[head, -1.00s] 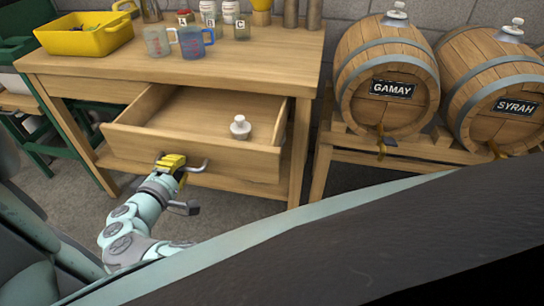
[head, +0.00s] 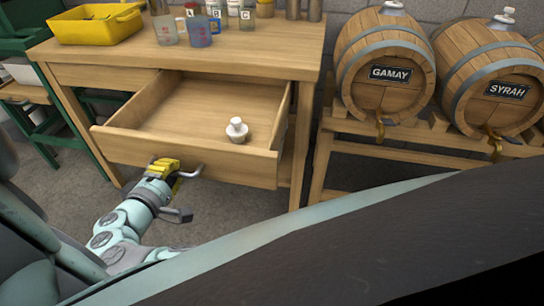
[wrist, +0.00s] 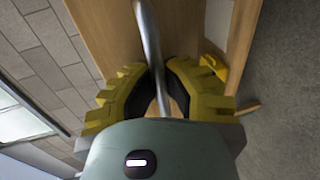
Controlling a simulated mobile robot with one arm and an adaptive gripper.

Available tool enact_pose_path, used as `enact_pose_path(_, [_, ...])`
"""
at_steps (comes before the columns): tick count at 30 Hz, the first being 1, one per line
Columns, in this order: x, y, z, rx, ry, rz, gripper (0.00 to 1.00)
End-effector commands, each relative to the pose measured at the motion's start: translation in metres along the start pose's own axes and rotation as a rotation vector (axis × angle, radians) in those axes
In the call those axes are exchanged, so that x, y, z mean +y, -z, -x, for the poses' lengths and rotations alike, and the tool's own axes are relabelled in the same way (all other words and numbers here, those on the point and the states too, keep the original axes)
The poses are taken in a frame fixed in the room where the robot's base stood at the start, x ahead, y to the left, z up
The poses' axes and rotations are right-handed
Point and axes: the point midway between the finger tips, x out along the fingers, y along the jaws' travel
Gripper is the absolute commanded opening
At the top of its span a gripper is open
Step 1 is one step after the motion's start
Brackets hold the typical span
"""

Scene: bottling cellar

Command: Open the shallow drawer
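The wooden drawer (head: 230,170) stands pulled well out of the workbench (head: 240,42), its inside in plain view. A small white-capped object (head: 237,130) stands in it towards the front right. A metal bar handle (head: 194,173) is on the drawer front. My gripper (head: 164,168), with yellow fingers, is at the handle's left part. In the wrist view the handle (wrist: 150,38) runs between the two fingers of my gripper (wrist: 157,75), which are closed in around it. The exact contact is partly hidden.
A yellow tub (head: 95,27), a blue mug (head: 199,33) and several jars stand on the bench. Barrels marked GAMAY (head: 385,95) and SYRAH (head: 490,105) rest on a rack to the right. Green shelving (head: 45,135) is at the left. Floor is clear below the drawer.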

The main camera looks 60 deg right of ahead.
Motion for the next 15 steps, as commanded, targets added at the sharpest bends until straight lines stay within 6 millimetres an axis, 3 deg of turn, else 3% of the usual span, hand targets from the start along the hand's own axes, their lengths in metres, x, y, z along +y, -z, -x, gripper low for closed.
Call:
enact_pose_path(1, [0.0002,0.0009,0.0003,0.003,-0.001,0.0,0.0])
enact_pose_path(2, [0.0003,0.0009,0.0003,0.003,-0.001,0.0,0.11])
enact_pose_path(10, [0.0005,0.0006,0.0001,0.002,-0.001,-0.001,0.39])
enact_pose_path(15, [0.0004,0.0004,0.0001,0.001,-0.001,-0.001,0.41])
